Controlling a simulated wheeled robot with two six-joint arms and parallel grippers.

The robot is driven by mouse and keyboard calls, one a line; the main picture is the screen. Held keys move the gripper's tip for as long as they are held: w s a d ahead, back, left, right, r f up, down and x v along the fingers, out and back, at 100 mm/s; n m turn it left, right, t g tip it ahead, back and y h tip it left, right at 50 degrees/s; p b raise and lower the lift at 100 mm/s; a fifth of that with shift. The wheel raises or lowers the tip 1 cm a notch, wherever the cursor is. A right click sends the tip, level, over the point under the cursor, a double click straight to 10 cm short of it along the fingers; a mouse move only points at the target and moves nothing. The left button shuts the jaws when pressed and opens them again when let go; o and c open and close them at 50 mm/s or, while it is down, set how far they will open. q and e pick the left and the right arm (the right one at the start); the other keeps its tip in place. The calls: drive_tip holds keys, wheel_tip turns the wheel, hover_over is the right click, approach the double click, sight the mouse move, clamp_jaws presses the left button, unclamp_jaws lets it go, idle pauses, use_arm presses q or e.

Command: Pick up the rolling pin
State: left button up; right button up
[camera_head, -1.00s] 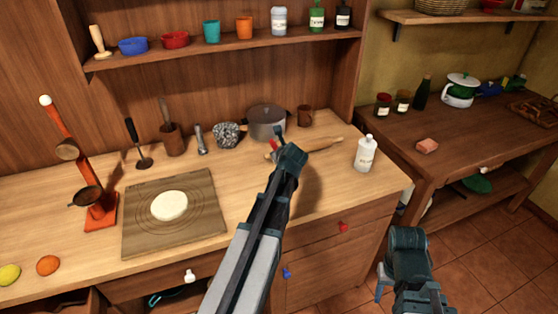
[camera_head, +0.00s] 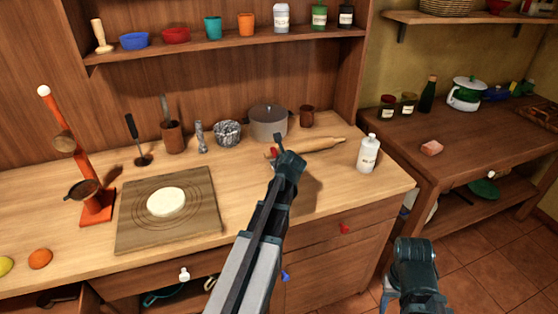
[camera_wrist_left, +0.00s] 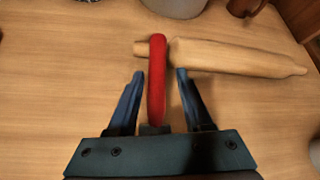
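The wooden rolling pin (camera_head: 320,145) lies on the counter, behind and to the right of my left gripper (camera_head: 277,147). In the left wrist view the rolling pin (camera_wrist_left: 238,57) runs across the top, its left handle partly hidden by a slim red object (camera_wrist_left: 157,80). My left gripper (camera_wrist_left: 161,75) is open, its fingers pointing toward the pin. The red object lies between the fingers with gaps on both sides; I cannot tell what it is. My right gripper (camera_head: 390,298) is low at the right, away from the counter, its fingers mostly hidden.
A grey pot (camera_head: 268,123) and brown mug (camera_head: 307,116) stand behind the pin. A white bottle (camera_head: 367,154) stands near its right end. A board (camera_head: 140,230) with dough (camera_head: 166,201) lies left. The counter between board and left gripper is clear.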

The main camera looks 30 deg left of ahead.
use_arm(q)
drive_tip(key=shift+r+p, duration=0.45)
drive_tip(key=shift+p, duration=0.05)
drive_tip(key=p+v, duration=0.6)
drive_tip(key=v, duration=0.6)
drive_tip(key=shift+f, duration=0.2)
drive_tip(key=shift+d, duration=0.15)
